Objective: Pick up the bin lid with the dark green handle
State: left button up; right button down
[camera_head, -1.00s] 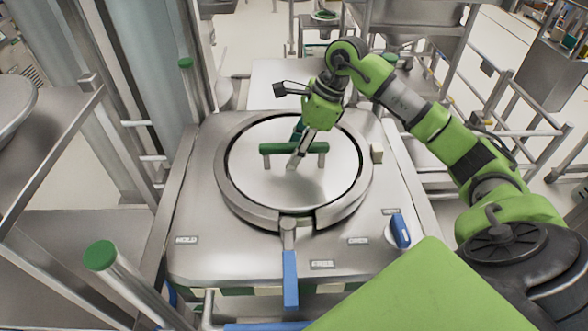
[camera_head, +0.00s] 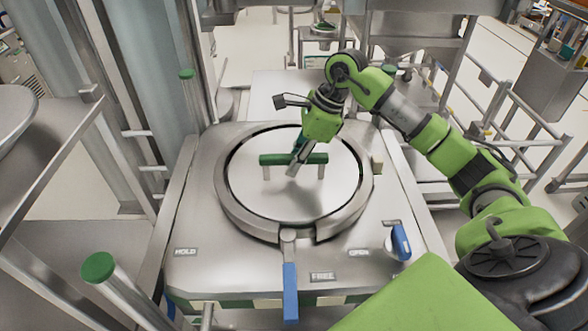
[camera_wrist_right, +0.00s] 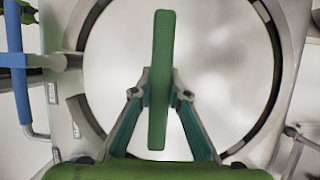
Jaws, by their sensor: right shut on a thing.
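The round metal bin lid (camera_head: 268,196) lies within the ring of the bin top in the head view. Its dark green bar handle (camera_head: 275,159) stands on two short posts. My right gripper (camera_head: 295,165) reaches down from the upper right and is shut on the handle near its middle. In the right wrist view the two fingers (camera_wrist_right: 161,86) press on both sides of the handle (camera_wrist_right: 161,45), with the lid (camera_wrist_right: 225,60) below. I cannot make out any lift of the lid from its seat. My left gripper is not in view.
A raised metal ring (camera_head: 232,208) surrounds the lid. A blue lever (camera_head: 290,290) sticks out at the front and a blue knob (camera_head: 401,242) sits at the right. Metal posts with green caps (camera_head: 98,266) stand at the left. Metal rails (camera_head: 505,100) are at the right.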

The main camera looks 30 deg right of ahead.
aim_at(291, 154)
jog(key=shift+w+r+p, duration=0.1)
jog(key=shift+r+p, duration=0.4)
jog(key=shift+r, duration=0.05)
notch_tip(291, 154, up, 2)
jog(key=shift+w+b, duration=0.1)
jog(key=shift+b, duration=1.1)
jog(key=s+a+r+b, duration=0.4)
jog(key=s+a+r, duration=0.4)
jog(key=a+r, duration=0.2)
jog(key=shift+s+a+r, duration=0.3)
jog(key=shift+s+a, duration=0.1)
jog(key=shift+a, duration=0.15)
jog(key=shift+r, duration=0.15)
notch_tip(291, 154, up, 8)
jog(key=p, duration=0.6)
jog(key=shift+r, duration=0.15)
